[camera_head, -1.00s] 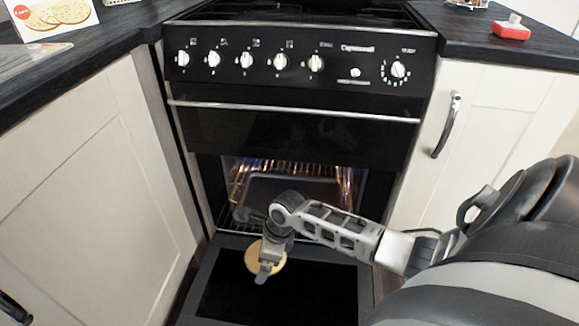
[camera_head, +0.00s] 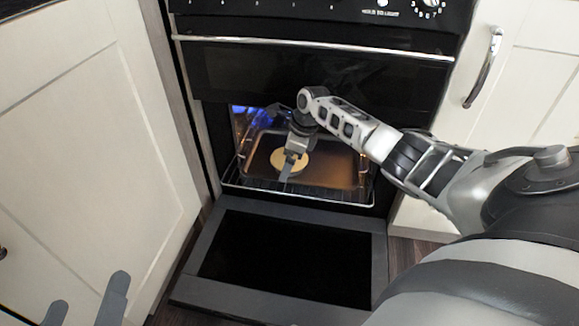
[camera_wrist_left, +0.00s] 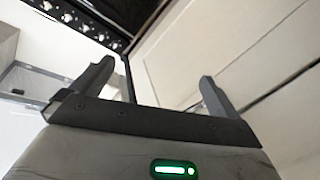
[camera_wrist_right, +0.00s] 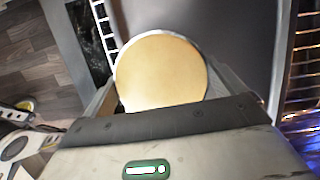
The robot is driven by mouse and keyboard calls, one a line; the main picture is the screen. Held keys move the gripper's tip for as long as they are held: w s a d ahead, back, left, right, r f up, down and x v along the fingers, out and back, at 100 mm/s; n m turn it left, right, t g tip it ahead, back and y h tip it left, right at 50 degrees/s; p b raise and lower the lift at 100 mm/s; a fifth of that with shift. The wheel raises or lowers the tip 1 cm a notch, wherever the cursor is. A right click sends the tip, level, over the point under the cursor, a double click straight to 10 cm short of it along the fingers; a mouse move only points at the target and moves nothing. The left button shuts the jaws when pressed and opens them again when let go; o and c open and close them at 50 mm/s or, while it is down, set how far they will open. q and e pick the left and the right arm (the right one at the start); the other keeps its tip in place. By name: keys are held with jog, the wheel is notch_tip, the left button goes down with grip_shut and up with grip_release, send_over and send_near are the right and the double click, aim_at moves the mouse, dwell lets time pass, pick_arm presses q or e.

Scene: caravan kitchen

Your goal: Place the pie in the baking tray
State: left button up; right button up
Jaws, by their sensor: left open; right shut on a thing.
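The pie (camera_head: 303,162) is a round, flat, golden disc in a pale rim, and it shows large in the right wrist view (camera_wrist_right: 160,65). My right gripper (camera_head: 288,164) is shut on the pie's near edge and holds it in the oven opening. The baking tray (camera_head: 345,173) is a wide shallow tray inside the oven. In the head view the pie lies over the tray's left middle; I cannot tell if they touch. My left gripper (camera_head: 86,297) is open and empty at the lower left, and its spread fingers show in the left wrist view (camera_wrist_left: 153,85).
The oven door (camera_head: 285,262) is folded down below the opening. The wire rack (camera_head: 240,182) carries the tray. A white cupboard (camera_head: 90,130) stands at the left and another, with a metal handle (camera_head: 484,67), at the right. The oven's upper door and handle bar (camera_head: 310,46) are above.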

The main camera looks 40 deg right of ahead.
jog(key=shift+w+d+f+b, duration=0.1)
jog(key=shift+f+b, duration=0.2)
jog(key=shift+f, duration=0.5)
jog(key=shift+r, duration=0.1)
pick_arm(q)
jog(key=shift+w+a+r+m+t+h, duration=0.15)
jog(key=shift+w+r+m+t, duration=0.15)
jog(key=shift+r+t, duration=0.15)
jog(key=shift+w+r+m+t+h, duration=0.2)
jog(key=shift+w+r+t, duration=0.15)
jog(key=shift+r, duration=0.15)
